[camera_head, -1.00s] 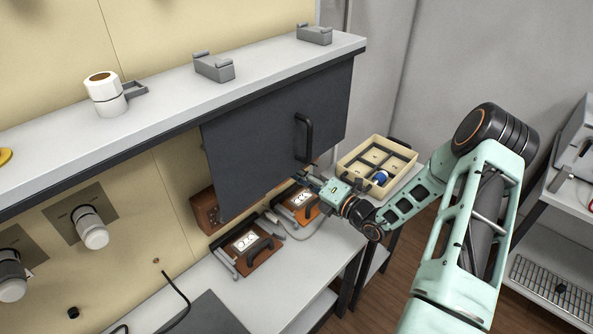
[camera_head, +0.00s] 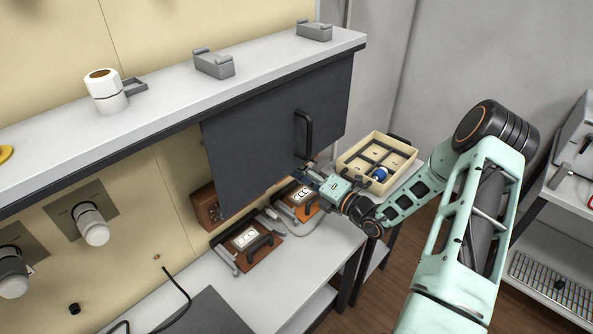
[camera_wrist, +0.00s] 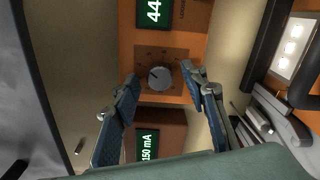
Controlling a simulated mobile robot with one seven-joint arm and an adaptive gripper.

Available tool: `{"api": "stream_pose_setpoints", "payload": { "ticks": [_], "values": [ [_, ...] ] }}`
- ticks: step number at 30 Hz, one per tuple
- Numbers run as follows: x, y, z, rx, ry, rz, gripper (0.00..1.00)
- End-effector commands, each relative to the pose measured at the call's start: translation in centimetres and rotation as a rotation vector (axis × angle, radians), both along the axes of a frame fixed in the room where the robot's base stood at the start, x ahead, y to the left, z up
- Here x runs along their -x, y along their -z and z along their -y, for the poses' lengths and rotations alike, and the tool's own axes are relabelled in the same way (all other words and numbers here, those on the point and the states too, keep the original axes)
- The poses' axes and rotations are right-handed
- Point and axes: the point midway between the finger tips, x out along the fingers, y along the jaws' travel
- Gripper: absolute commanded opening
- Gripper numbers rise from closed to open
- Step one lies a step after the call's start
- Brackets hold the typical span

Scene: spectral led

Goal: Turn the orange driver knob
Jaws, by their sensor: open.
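In the wrist view, a grey round knob (camera_wrist: 160,77) with a pointer mark sits on the face of an orange driver box (camera_wrist: 205,60). A green display showing "44" is at one end of the face. My gripper (camera_wrist: 161,86) is open, with one blue-padded finger on each side of the knob in the picture. The fingers look apart from the knob; how far it is in depth I cannot tell. In the head view my gripper (camera_head: 312,174) is at the lower right edge of the dark panel (camera_head: 275,130). The knob is hidden there.
A second, brown box with a "150 mA" display (camera_wrist: 148,146) is close by in the wrist view. Two orange-brown units with white faces, one of them here (camera_head: 258,250), stand on the bench (camera_head: 300,275). A divided tray (camera_head: 350,158) is right of my gripper.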

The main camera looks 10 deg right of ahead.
Motion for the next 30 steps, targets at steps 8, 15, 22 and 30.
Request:
{"api": "stream_pose_setpoints", "payload": {
  "ticks": [8, 15, 22, 30],
  "values": [
    [2.8, 0.0, 2.2, 0.0, 0.005, -0.002, 0.4],
    [7.0, 0.0, 5.2, 0.0, 0.004, -0.001, 0.4],
    [9.3, 0.0, 6.8, 0.0, 0.001, 0.0, 0.4],
    [9.7, 0.0, 7.1, 0.001, 0.0, -0.001, 0.4]
  ]
}}
